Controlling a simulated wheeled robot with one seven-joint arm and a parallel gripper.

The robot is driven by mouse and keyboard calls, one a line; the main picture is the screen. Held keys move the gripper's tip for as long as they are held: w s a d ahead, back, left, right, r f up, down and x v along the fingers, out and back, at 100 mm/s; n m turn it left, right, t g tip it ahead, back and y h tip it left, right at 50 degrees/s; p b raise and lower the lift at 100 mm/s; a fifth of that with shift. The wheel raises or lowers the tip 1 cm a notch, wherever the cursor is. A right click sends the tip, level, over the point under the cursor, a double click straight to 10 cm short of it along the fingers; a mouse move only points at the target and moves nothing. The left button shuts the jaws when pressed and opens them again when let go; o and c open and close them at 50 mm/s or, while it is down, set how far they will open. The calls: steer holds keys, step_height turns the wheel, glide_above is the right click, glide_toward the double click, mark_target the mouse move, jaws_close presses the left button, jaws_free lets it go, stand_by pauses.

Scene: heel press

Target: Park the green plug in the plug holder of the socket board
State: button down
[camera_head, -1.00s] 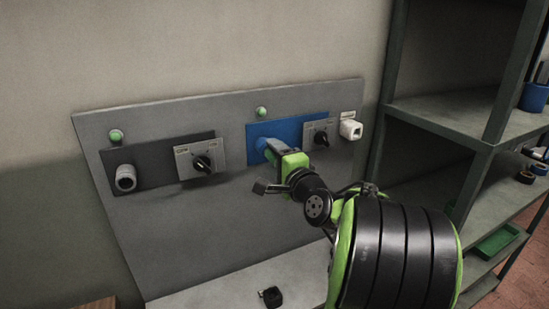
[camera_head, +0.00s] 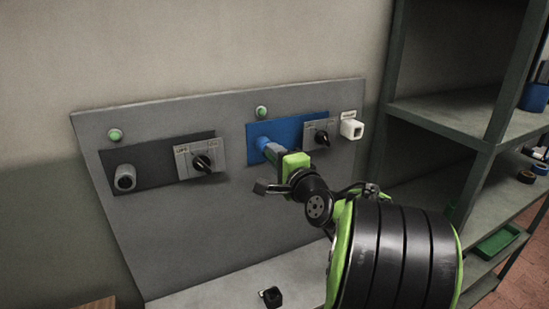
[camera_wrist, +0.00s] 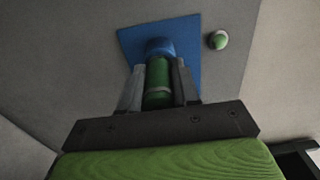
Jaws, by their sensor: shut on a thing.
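My gripper (camera_head: 275,153) reaches to the blue plate on the board. In the wrist view my gripper (camera_wrist: 158,88) is shut on the green plug (camera_wrist: 158,82), with a finger on each side. The plug's front end meets the round blue socket (camera_wrist: 160,47), also seen in the head view (camera_head: 264,143); I cannot tell how deep it sits. In the head view the plug is mostly hidden by my gripper. A white square-mouthed holder (camera_head: 351,126) is fixed at the right end of the socket board (camera_head: 220,230), to the right of my gripper.
A grey socket (camera_head: 125,177) on a dark plate is at left. Rotary switches (camera_head: 201,162) (camera_head: 321,137) sit beside both sockets. Green lamps (camera_head: 115,135) (camera_head: 262,112) are above. A metal shelf (camera_head: 465,120) stands close at right. A small black object (camera_head: 271,297) lies on the ledge below.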

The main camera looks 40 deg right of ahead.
steer(key=b+v, duration=0.2)
steer(key=v, duration=0.4)
stand_by(0.9)
steer(key=shift+r, duration=0.1)
steer(key=s+d+p, duration=0.4)
steer(key=d+p, duration=0.2)
steer(key=d, duration=0.7)
steer(key=s+d+p, duration=0.5)
steer(key=d+p, duration=0.2)
steer(key=d, duration=0.5)
steer(key=shift+s+d, duration=0.3)
steer(key=shift+d, duration=0.1)
stand_by(0.9)
steer(key=shift+p+x, duration=1.2)
steer(key=shift+x, duration=1.35)
